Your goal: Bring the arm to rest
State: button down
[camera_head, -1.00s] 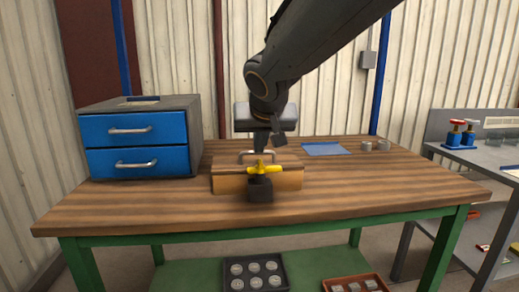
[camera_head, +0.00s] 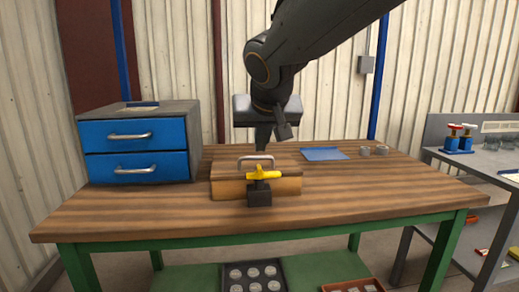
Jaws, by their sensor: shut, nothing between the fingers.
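My gripper (camera_head: 262,146) hangs from my dark arm (camera_head: 272,75), which comes in from the top right. It points down above and behind a wooden box (camera_head: 228,188) on the workbench (camera_head: 350,198). The fingers look shut and hold nothing. A metal handle (camera_head: 256,158) stands on top of the box, close below the fingertips in the picture. A black block with a yellow lever (camera_head: 262,174) is at the box's front. Whether the fingertips touch anything is hard to tell, but they seem apart from the lever.
A blue two-drawer cabinet (camera_head: 136,150) stands on the bench's left. A grey side table (camera_head: 488,160) stands at right. A tray of round parts (camera_head: 254,275) is below. The bench's right front is clear.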

jog(key=shift+v, duration=1.05)
jog(key=s+d+f+g, duration=0.4)
jog(key=s+d+f, duration=0.3)
jog(key=s+f, duration=0.45)
jog(key=s+d+f+g, duration=0.55)
jog(key=s+f, duration=0.45)
jog(key=s, duration=0.3)
jog(key=d+r+m+h+p, duration=0.1)
jog(key=d+r+p, duration=0.6)
jog(key=p, duration=0.8)
jog(key=shift+w+d+r+m+t, duration=0.2)
jog(key=shift+w+d+m+t, duration=0.25)
jog(key=shift+d, duration=0.5)
